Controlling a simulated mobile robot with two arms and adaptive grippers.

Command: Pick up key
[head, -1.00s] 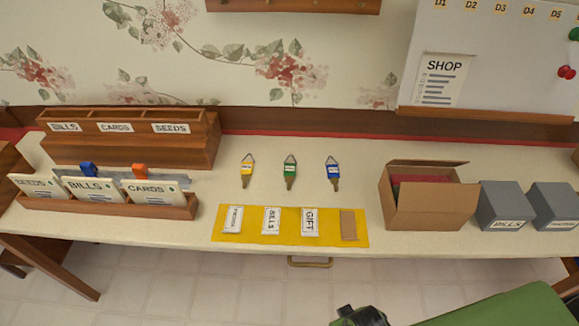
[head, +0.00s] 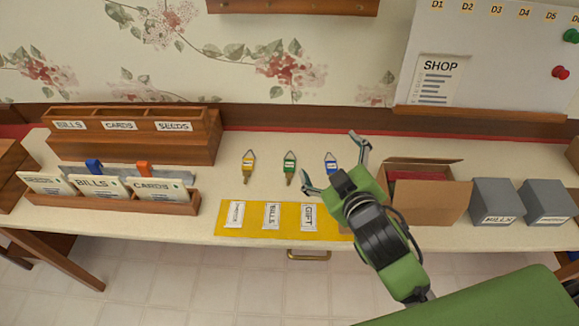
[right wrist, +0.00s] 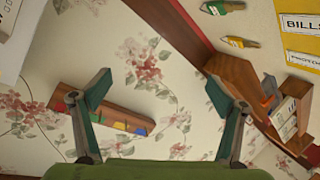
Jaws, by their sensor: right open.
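Three keys with coloured tags lie in a row on the pale table: a yellow key (head: 248,165), a green key (head: 290,166) and a blue key (head: 331,164). My right gripper (head: 330,158) is open and empty. In the head view its spread fingers frame the blue key, whose lower part is hidden. In the right wrist view the open fingers (right wrist: 160,90) have only wallpaper and a wooden shelf between them. The green key (right wrist: 222,7) and yellow key (right wrist: 240,42) show there at the top right; the blue key does not. My left gripper is not in view.
A yellow mat (head: 254,216) with labelled cards lies in front of the keys. An open cardboard box (head: 428,203) stands right of my gripper, with grey boxes (head: 495,200) beyond. Wooden card holders (head: 140,148) stand at the left. A whiteboard (head: 500,60) hangs behind.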

